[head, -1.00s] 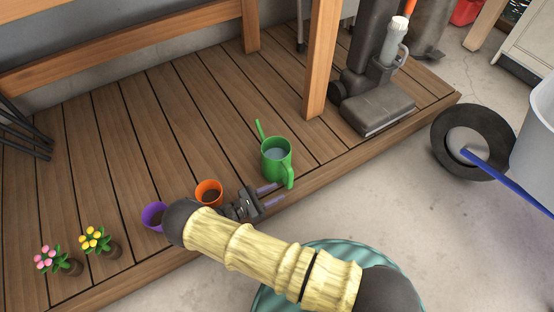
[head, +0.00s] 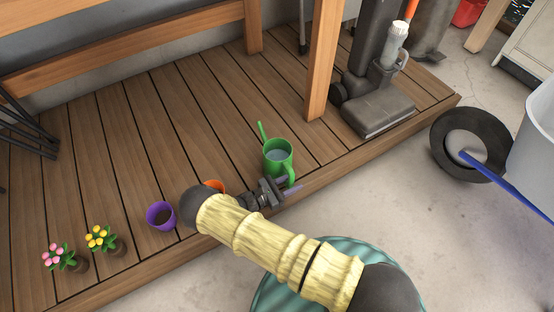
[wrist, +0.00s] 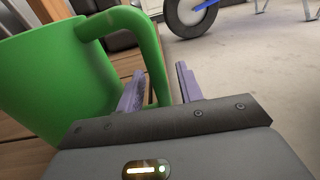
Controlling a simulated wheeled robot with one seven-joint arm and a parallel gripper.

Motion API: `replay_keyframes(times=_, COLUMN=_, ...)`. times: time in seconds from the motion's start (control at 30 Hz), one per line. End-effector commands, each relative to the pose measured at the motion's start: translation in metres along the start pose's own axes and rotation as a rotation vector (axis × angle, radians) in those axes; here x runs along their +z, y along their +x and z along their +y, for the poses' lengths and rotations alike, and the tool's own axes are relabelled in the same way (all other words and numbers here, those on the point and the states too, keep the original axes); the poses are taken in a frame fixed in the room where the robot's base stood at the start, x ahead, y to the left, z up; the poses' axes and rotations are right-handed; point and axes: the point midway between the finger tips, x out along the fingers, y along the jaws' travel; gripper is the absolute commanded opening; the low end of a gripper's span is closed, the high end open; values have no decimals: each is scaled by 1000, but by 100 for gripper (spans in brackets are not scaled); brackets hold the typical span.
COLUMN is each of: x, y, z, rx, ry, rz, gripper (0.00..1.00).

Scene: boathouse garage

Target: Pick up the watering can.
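The green watering can (head: 277,159) stands upright on the wooden deck, near its front edge, with its spout toward the back left and its handle toward the front. My gripper (head: 289,187) is low beside the handle in the head view. My gripper's two purple fingers (wrist: 160,88) are apart. The handle's lower end appears between or just beyond the fingers; I cannot tell whether they touch it.
An orange pot (head: 215,187), a purple pot (head: 161,216) and two potted flowers (head: 103,240) stand left on the deck (head: 190,120). A wooden post (head: 321,70) and a vacuum cleaner (head: 378,115) are behind right. Concrete floor (head: 410,210) lies clear in front.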

Motion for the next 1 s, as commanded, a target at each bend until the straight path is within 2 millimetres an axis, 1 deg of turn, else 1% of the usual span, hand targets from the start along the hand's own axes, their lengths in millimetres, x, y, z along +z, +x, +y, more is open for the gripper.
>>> replay_keyframes(times=0.47, x=0, y=0, z=0, rx=0, ry=0, rz=0, gripper=36)
replay_keyframes(times=0.57, x=0, y=0, z=0, rx=0, ry=0, rz=0, gripper=19)
replay_keyframes(times=0.6, x=0, y=0, z=0, rx=0, ry=0, rz=0, gripper=11)
replay_keyframes(times=0.67, x=0, y=0, z=0, rx=0, ry=0, rz=0, gripper=0)
replay_keyframes(times=1.0, x=0, y=0, z=0, rx=1, ry=0, rz=0, gripper=0)
